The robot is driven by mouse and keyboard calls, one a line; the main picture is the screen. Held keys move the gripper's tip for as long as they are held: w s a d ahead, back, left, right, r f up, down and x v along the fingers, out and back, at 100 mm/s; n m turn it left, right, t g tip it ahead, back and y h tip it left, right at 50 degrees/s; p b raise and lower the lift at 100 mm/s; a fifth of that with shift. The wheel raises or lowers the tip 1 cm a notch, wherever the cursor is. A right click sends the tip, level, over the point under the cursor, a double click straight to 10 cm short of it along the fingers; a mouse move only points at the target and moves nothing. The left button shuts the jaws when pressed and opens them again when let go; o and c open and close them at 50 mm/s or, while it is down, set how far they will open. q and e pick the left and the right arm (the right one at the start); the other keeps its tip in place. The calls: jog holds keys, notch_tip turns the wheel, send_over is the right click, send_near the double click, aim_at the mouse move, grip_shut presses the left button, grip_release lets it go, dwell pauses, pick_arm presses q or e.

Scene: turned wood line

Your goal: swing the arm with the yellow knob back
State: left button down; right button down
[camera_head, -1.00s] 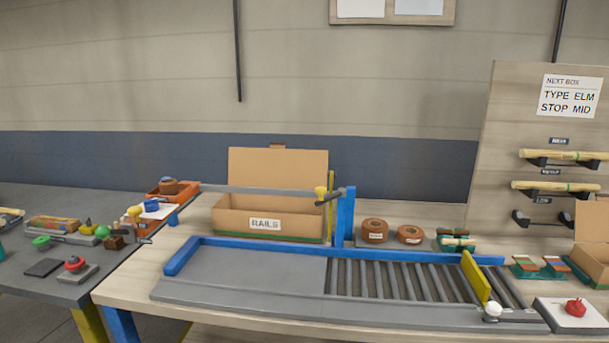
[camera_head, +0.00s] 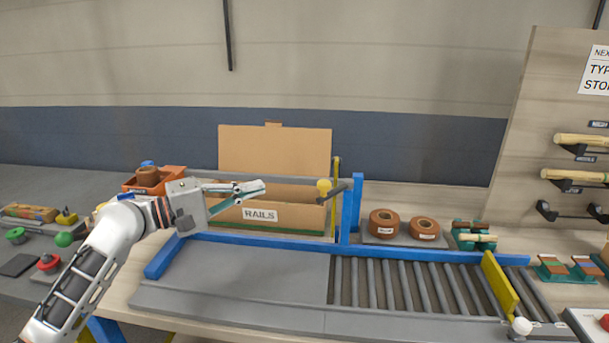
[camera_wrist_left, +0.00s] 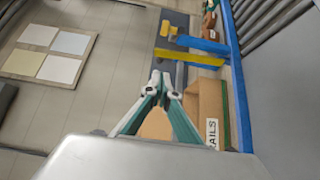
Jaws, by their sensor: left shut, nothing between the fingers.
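The yellow knob (camera_head: 324,185) sits near the blue upright post (camera_head: 356,200), beside a short dark lever. A grey bar runs left from there across the RAILS box; my gripper hides part of it. The knob also shows in the left wrist view (camera_wrist_left: 169,29), beyond the fingertips. My left gripper (camera_head: 262,187) is shut and empty, in front of the box and left of the knob, with a gap between them. Its closed fingers also show in the left wrist view (camera_wrist_left: 160,82). My right gripper is not in view.
The open cardboard RAILS box (camera_head: 290,213) stands behind the blue-edged conveyor (camera_head: 230,280). Brown tape rolls (camera_head: 384,223) stand right of the post. A yellow stop plate (camera_head: 500,284) crosses the rollers. An orange bin (camera_head: 165,178) stands behind my left arm. The conveyor's flat left part is clear.

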aim_at(324, 185)
pick_arm(q)
jog(key=shift+r, duration=0.15)
jog(key=w+d+p, duration=0.2)
jog(key=d, duration=0.9)
jog(key=shift+w+d, duration=0.2)
jog(key=shift+w, duration=0.05)
dwell(0.5)
